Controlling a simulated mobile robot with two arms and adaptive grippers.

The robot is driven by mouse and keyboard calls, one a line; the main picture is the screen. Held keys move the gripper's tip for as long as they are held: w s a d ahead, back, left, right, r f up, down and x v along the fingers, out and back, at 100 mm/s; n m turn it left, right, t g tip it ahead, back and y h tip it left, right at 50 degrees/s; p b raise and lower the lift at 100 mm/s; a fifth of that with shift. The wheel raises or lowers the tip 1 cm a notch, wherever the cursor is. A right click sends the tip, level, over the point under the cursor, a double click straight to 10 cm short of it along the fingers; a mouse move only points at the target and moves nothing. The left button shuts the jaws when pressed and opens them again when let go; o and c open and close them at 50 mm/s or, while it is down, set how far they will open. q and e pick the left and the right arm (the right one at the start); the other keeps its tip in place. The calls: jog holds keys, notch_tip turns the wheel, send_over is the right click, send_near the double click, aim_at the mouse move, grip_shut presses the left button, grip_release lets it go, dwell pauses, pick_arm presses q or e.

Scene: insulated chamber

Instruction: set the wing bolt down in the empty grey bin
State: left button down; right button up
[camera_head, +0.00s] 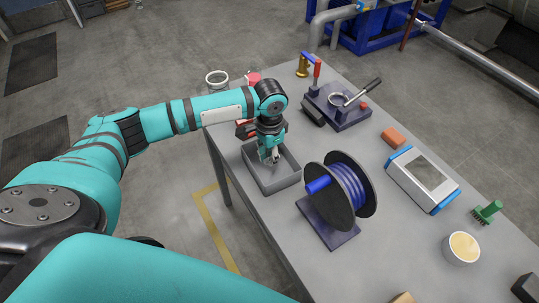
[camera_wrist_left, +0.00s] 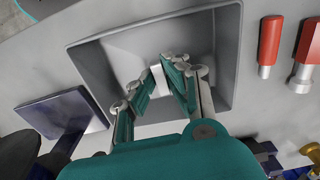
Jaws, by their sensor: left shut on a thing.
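The grey bin (camera_head: 277,186) is an open rectangular tray on the table, just left of the cable spool; it also shows in the left wrist view (camera_wrist_left: 226,55). My left gripper (camera_head: 272,158) points down into the bin. In the left wrist view the fingers (camera_wrist_left: 166,70) are close together over the bin's inside, shut on a small pale piece, the wing bolt (camera_wrist_left: 160,76). Most of the bolt is hidden by the fingers, and I cannot tell if it touches the bin floor. Nothing else shows inside the bin. My right gripper is out of view.
A black spool with blue cable (camera_head: 349,190) stands close to the bin's right side. Behind are a dark fixture with a lever (camera_head: 340,107) and an orange block (camera_head: 393,138). A blue-edged device (camera_head: 421,178), a green brush (camera_head: 487,212) and a bowl (camera_head: 461,248) stand further right.

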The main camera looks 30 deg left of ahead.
pick_arm(q)
jog(key=shift+f, duration=0.6)
jog(key=c, duration=1.3)
grip_release()
